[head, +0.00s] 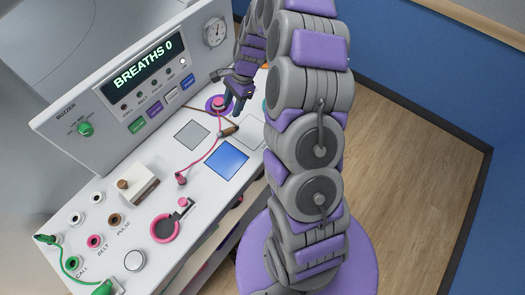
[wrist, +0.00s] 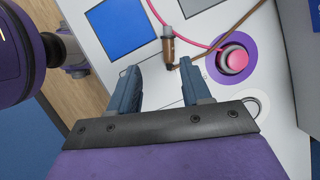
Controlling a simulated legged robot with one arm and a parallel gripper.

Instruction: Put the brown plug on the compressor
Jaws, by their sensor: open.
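The brown plug (head: 228,131) lies on the white console top near the blue square. In the wrist view the plug (wrist: 168,48) lies just beyond my fingertips, roughly in line with the gap between them. A brown cord runs from its dark end, and a pink cord passes by it. My gripper (head: 234,105) is open and empty, with its fingers (wrist: 160,66) apart and not around the plug. No label reading compressor shows; I cannot tell which part it is. A white block with a brown knob (head: 137,185) stands on the left of the console.
A pink dome on a purple disc (wrist: 233,60) sits close to the plug. A pink plug (head: 181,178), a pink ring (head: 164,228) and sockets lie nearer the front. The upright panel with the BREATHS display (head: 143,64) bounds the back. The blue square (head: 227,159) is bare.

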